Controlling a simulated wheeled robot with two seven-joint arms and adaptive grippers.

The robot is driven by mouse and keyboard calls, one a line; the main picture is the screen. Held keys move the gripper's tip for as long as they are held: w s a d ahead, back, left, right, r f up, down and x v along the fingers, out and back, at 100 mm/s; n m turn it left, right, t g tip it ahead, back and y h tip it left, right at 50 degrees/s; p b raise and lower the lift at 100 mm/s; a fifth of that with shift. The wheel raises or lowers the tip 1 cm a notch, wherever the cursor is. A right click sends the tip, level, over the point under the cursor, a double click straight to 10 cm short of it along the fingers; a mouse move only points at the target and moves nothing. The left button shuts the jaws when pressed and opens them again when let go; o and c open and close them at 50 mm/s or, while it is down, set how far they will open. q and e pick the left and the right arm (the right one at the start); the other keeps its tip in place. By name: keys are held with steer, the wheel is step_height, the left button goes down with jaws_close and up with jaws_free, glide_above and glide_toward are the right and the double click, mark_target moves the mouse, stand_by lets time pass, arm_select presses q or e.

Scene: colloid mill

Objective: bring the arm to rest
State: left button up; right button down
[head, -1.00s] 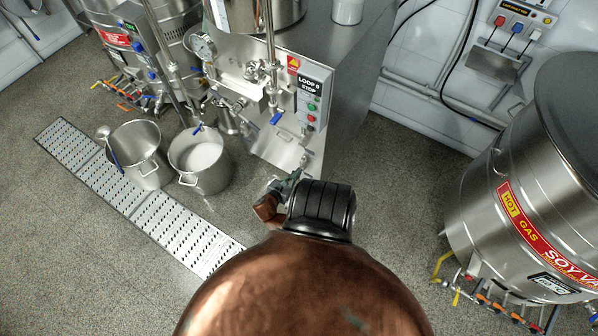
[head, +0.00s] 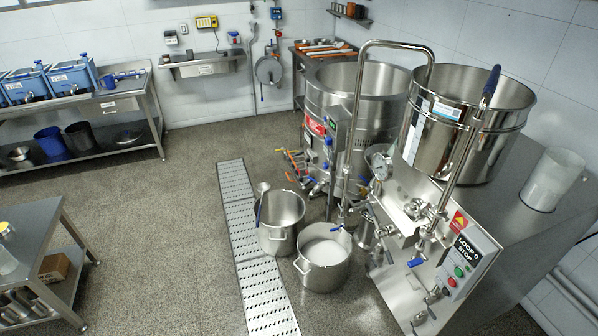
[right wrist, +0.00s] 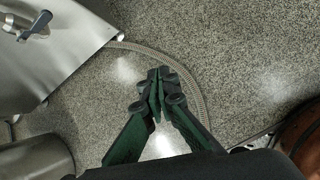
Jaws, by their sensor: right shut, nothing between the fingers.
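My right gripper (right wrist: 158,95) shows in the right wrist view, its dark green fingers brought together with nothing between them. It hangs over the speckled floor, apart from the steel things around it. Part of a steel cabinet with a lever valve (right wrist: 38,28) is at the upper left of that view. Neither gripper and no arm shows in the head view. The colloid mill, with its steel hopper (head: 455,110) and a "LOOP 6 STOP" button panel (head: 467,265), stands at the right of the head view.
Two steel pots stand by the mill, one empty (head: 275,240), one with white content (head: 323,255). A floor drain grate (head: 240,215) runs beside them. A large steel vat (head: 325,105) is behind. A steel table (head: 45,240) is at left. Floor between table and grate is clear.

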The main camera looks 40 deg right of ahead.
steer(key=s+a+f+m+t+y, duration=0.1)
steer(key=s+a+f+m+y, duration=0.2)
steer(key=a, duration=0.7)
steer(key=s+a+f+m+t+y, duration=0.2)
steer(key=s+a+f+m, duration=0.3)
steer(key=a, duration=0.4)
steer(key=shift+a+f+y, duration=0.2)
steer(key=shift+a+y, duration=0.15)
steer(key=shift+y, duration=0.15)
